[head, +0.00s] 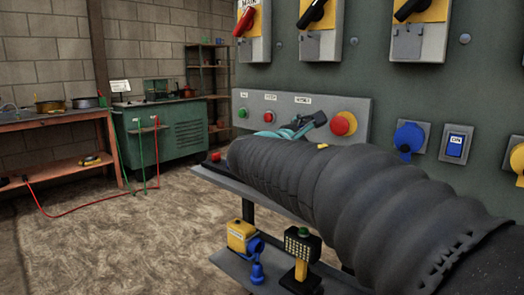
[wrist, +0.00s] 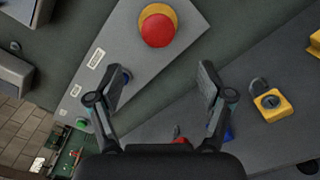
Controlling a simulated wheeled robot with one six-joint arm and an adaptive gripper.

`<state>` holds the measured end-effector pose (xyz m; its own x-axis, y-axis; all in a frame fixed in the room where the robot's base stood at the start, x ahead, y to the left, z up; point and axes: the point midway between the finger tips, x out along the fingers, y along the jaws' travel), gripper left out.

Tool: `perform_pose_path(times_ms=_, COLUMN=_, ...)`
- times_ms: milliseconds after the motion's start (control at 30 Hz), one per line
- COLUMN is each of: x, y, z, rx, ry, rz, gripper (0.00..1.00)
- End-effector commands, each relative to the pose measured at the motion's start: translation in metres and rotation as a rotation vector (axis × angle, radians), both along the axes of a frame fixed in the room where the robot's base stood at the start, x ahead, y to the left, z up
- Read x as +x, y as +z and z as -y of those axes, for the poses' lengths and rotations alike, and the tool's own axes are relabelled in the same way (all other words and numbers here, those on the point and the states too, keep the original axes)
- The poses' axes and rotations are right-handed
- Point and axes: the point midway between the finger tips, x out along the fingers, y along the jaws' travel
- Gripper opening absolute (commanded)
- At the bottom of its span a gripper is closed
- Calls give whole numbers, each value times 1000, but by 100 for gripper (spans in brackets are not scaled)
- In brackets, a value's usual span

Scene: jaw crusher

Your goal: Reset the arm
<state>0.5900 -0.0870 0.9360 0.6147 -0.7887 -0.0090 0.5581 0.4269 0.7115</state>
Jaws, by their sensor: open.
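My arm, in a black ribbed sleeve, reaches across the head view from the lower right towards the button panel (head: 350,103). My gripper (head: 308,124) shows only in part beyond the sleeve, close in front of that panel. In the wrist view my gripper (wrist: 162,84) has its two fingers well apart, with nothing between them. The red emergency button (head: 343,123) on its yellow base is just right of the gripper in the head view. It also shows above the fingers in the wrist view (wrist: 158,30).
A grey shelf (head: 232,180) runs below the panel. A lower shelf bears a yellow box (head: 240,235) and a yellow-black handset (head: 302,247). A yellow padlock (wrist: 270,104) lies right of my fingers.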

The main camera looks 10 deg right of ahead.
Motion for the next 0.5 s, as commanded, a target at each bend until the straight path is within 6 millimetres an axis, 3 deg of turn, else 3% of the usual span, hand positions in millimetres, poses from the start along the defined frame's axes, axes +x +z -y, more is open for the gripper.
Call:
perform_pose_path(times_ms=167, x=-32, y=-25, z=15, rx=177, ry=-32, rz=14, gripper=79)
perform_pose_path(times_ms=333, x=-95, y=-82, z=27, rx=535, ry=-113, rz=56, gripper=79)
perform_pose_path(times_ms=500, x=-158, y=-140, z=17, rx=910, ry=-225, rz=125, gripper=79)
